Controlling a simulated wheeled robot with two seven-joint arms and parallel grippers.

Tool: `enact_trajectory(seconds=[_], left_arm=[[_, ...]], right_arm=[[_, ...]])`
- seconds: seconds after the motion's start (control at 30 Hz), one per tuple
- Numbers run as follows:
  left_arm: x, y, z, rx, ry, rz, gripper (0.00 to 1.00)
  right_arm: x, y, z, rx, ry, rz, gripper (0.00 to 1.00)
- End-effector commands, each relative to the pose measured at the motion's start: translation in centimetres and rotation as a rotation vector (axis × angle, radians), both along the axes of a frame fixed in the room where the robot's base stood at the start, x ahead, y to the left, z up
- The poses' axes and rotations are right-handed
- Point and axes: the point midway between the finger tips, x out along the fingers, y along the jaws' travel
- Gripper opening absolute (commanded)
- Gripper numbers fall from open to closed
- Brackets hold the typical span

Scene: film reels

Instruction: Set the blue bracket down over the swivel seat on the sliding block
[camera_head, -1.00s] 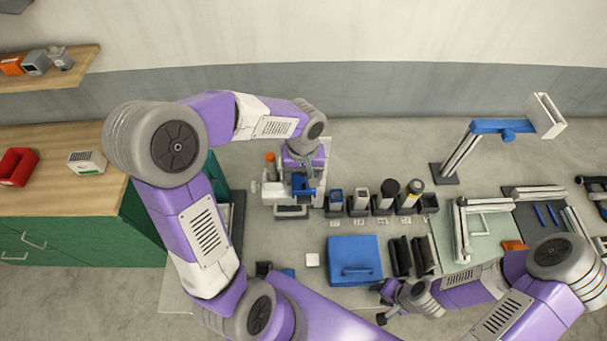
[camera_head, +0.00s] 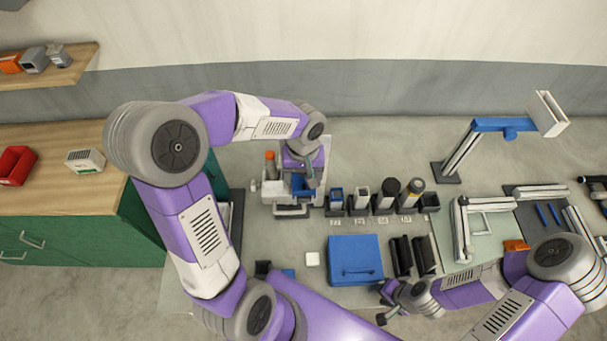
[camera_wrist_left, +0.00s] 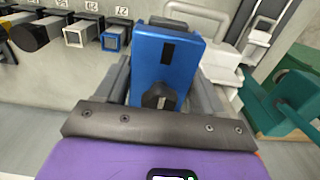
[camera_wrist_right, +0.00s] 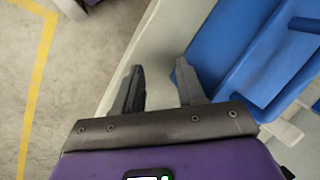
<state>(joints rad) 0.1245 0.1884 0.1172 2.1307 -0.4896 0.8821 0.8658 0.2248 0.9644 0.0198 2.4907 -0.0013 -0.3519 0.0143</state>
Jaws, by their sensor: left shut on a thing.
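My left gripper (camera_head: 303,180) is shut on the blue bracket (camera_head: 299,188) over the white and grey fixture (camera_head: 275,194) at the back of the table. In the left wrist view the blue bracket (camera_wrist_left: 178,45) sits between the two fingers (camera_wrist_left: 164,92), with a dark slot in its top face and a dark opening with a grey metallic part below. The sliding block and its swivel seat are mostly hidden under the bracket and gripper. I cannot tell whether the bracket touches the seat. My right gripper (camera_wrist_right: 160,82) is open and empty, low at the front of the table.
Several upright holders (camera_head: 361,199) stand in a row just right of the fixture. A blue box (camera_head: 355,256) and black trays (camera_head: 412,256) lie in front. An orange-topped post (camera_head: 270,162) rises behind left of the bracket. A blue-armed lamp (camera_head: 490,126) stands at the right.

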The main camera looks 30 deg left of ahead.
Motion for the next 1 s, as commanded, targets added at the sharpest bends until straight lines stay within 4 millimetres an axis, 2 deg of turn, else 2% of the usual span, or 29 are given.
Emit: enact_trajectory(seconds=[0.67, 0.7, 0.87, 1.0], left_arm=[[0.02, -0.01, -1.06, 0.001, -0.001, 0.000, 0.27], [0.02, -0.01, -1.01, 0.001, -0.001, 0.000, 0.73], [0.02, -0.01, -0.98, 0.001, -0.001, 0.000, 0.97], [0.00, 0.01, -0.99, 0.000, 0.000, 0.000, 0.98]], right_arm=[[0.00, 0.00, -1.00, 0.000, 0.000, 0.000, 0.40], [0.00, 0.01, -0.96, 0.000, 0.000, 0.000, 0.40], [0.00, 0.00, -0.93, 0.000, 0.000, 0.000, 0.40], [0.00, 0.00, -0.93, 0.000, 0.000, 0.000, 0.40]])
